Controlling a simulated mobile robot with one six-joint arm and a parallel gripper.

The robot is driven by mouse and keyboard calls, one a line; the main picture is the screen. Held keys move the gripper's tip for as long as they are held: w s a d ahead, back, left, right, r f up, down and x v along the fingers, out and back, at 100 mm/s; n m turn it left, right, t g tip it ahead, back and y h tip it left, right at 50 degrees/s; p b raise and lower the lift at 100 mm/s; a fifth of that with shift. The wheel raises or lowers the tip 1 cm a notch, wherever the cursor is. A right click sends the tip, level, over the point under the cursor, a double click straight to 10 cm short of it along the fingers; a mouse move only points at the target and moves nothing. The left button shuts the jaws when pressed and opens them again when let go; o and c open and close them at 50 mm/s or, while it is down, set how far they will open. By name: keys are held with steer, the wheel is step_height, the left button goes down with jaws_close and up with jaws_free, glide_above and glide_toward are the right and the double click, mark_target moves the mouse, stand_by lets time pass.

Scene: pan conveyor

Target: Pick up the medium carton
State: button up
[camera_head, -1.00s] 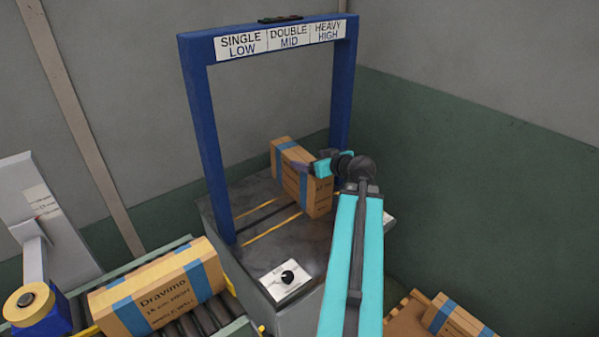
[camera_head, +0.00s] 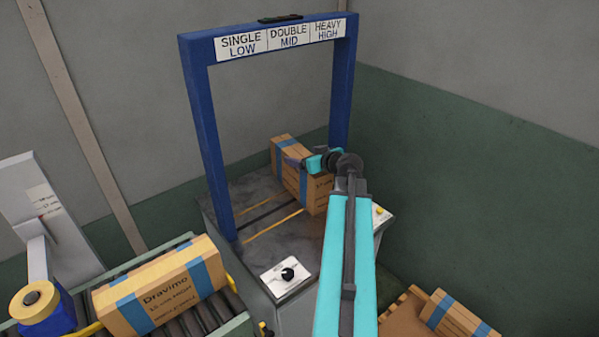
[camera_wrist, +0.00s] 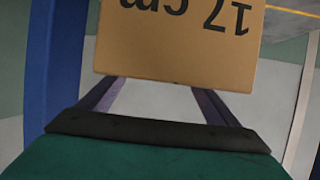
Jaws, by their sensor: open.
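A brown carton (camera_head: 283,150) with blue tape bands stands under the blue arch on the dark machine top. In the wrist view its face (camera_wrist: 180,40) shows "17 cm" upside down and fills the upper middle. My gripper (camera_head: 296,163) is open at this carton's upper part, with the two purple fingers (camera_wrist: 155,88) spread apart. Their tips are hidden at the carton's lower edge in the wrist view, so I cannot tell whether they touch it. A similar carton (camera_head: 160,291) marked "Dravimo" lies on the roller conveyor at the lower left.
The blue arch (camera_head: 205,150) bears a sign (camera_head: 280,38) reading single low, double mid, heavy high. A white panel with a black knob (camera_head: 287,274) sits at the machine's front. Another taped carton (camera_head: 455,318) rests on a pallet at the lower right.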

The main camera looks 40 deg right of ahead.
mark_target(299, 153)
steer(key=shift+p+x, duration=0.5)
steer(key=shift+x, duration=1.15)
steer(key=shift+r, duration=0.1)
jaws_close()
steer(key=shift+r, duration=0.2)
steer(key=shift+r+b, duration=0.95)
steer(key=shift+r, duration=3.85)
